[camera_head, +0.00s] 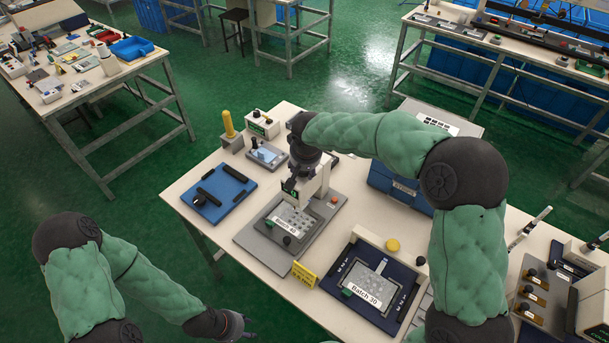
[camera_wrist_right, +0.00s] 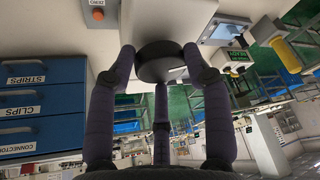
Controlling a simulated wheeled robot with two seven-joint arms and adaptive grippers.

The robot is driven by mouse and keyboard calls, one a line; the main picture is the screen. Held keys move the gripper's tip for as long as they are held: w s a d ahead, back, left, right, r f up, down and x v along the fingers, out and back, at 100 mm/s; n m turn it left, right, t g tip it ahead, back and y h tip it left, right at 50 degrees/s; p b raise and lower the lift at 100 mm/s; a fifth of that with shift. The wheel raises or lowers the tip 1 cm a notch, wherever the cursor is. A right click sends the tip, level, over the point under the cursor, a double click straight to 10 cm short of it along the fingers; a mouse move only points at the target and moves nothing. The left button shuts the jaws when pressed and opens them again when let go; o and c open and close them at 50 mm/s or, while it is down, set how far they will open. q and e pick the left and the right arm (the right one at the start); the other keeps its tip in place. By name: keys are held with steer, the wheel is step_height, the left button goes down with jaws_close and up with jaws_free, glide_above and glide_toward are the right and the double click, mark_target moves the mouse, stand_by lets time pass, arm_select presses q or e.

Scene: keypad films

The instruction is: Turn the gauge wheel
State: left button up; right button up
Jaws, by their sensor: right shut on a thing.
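The gauge wheel (camera_wrist_right: 160,62) is a dark round knob on a pale housing in the right wrist view. My right gripper (camera_wrist_right: 159,74) is shut on it, with fingers on both sides and one below. In the head view my right gripper (camera_head: 296,180) is at the pale gauge head (camera_head: 319,183) above a grey base plate (camera_head: 258,240); the wheel is not clearly seen there. A keypad film with pale keys (camera_head: 292,219) lies on that base. My left gripper (camera_head: 240,325) hangs low at the front, away from the table; its jaws are too small to read.
A blue plate with black bars (camera_head: 222,193) lies left of the gauge. A yellow sign (camera_head: 303,275) and a dark tray marked Batch 30 (camera_head: 351,307) are in front and right. A blue drawer box (camera_head: 400,190) stands behind my right arm. A yellow post (camera_head: 228,124) stands at the back left.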

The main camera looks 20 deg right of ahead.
steer(key=m+b, duration=0.2)
steer(key=m+h+b, duration=0.1)
steer(key=shift+w+a+f, duration=0.1)
steer(key=shift+a+f, duration=0.1)
steer(key=shift+a, duration=0.05)
steer(key=m+h+b, duration=0.1)
steer(key=m, duration=0.1)
steer(key=shift+a+r+m+g, duration=0.1)
steer(key=shift+m+g, duration=0.3)
steer(key=shift+w+r+m+g+h+b, duration=0.1)
steer(key=shift+m+g+h+b, duration=0.35)
steer(key=shift+m, duration=0.75)
steer(key=o, duration=1.1)
steer(key=shift+o, duration=0.2)
steer(key=v, duration=1.2)
